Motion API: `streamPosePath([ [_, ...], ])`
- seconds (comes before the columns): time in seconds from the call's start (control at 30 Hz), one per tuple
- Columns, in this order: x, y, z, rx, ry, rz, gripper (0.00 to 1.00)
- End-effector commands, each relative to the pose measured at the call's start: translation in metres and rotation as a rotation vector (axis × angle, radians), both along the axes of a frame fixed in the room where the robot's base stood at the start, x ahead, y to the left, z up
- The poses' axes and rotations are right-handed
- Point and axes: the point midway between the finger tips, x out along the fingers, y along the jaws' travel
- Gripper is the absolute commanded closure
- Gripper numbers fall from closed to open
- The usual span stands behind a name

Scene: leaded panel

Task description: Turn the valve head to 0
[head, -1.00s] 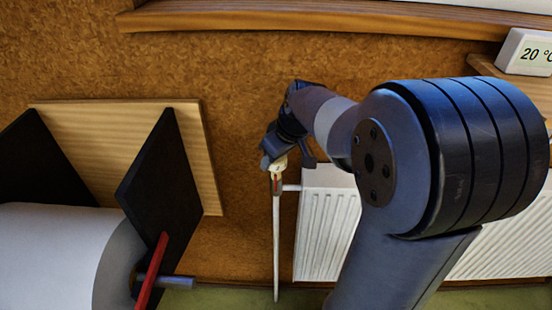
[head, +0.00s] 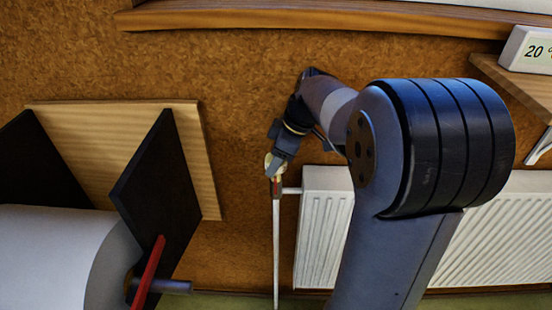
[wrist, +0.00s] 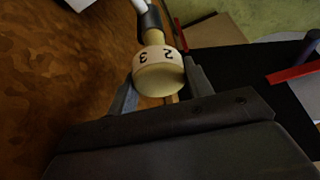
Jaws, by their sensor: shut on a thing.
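The valve head (wrist: 158,72) is a cream knob with dark numerals on its rim. In the wrist view the numerals 2 and 3 face the camera; a 0 is not visible. My gripper (wrist: 158,90) is shut on the valve head, one finger on either side of it. In the head view the valve head (head: 274,165) sits on top of a thin white pipe (head: 276,245) beside the radiator, and my gripper (head: 277,150) reaches it from above. The numerals and the fingertips are too small to read there.
A white radiator (head: 315,235) stands right of the valve. A wooden board (head: 195,150) with black brackets, a white roll and a red bar (head: 150,270) is at left. A wooden sill (head: 300,28) runs above. A thermostat display (head: 528,50) reading 20 sits on a shelf at upper right.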

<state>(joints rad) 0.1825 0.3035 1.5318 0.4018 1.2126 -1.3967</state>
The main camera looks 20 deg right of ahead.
Motion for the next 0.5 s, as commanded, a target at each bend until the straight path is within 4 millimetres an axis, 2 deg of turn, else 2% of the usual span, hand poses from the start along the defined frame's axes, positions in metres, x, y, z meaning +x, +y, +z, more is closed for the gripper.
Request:
streamPosePath([
  [0.4, -0.0002, -0.0005, -0.0005, -0.001, 0.002, 0.006, 0.74],
  [0.43, -0.0002, -0.0005, -0.0005, -0.001, 0.002, 0.006, 0.5],
  [0.5, -0.0001, -0.0004, -0.0005, -0.002, 0.001, 0.005, 0.44],
])
